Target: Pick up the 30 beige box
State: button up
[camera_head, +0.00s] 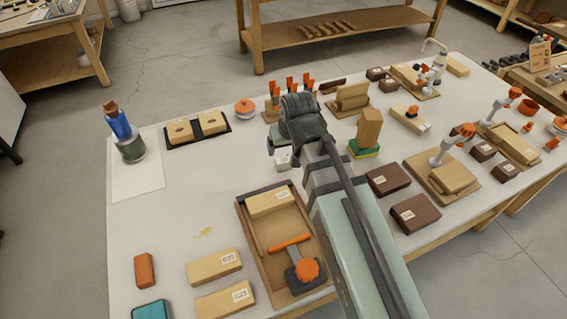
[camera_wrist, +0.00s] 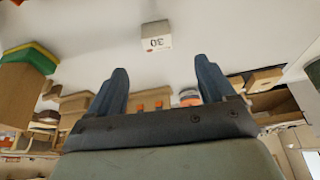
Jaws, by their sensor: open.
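The small pale beige box marked 30 (camera_wrist: 156,36) stands on the white tabletop in the wrist view, its label upside down. It also shows in the head view (camera_head: 283,159), partly covered by my arm. My gripper (camera_wrist: 161,66) is open and empty. In the wrist view its two dark fingers point toward the box, which appears beyond and roughly between the fingertips, apart from them. In the head view my gripper (camera_head: 283,143) is over the table middle, right by the box; its fingers are mostly hidden there.
A wooden tray (camera_head: 245,222) lies in front, several orange-topped pegs (camera_head: 290,84) behind. The tabletop to the left (camera_head: 190,185) is clear.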

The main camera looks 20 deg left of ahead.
aim_at(284, 159)
jog(key=shift+x, duration=6.1)
jog(key=shift+w+d, duration=0.2)
jog(key=c, duration=1.1)
jog(key=shift+r, duration=0.15)
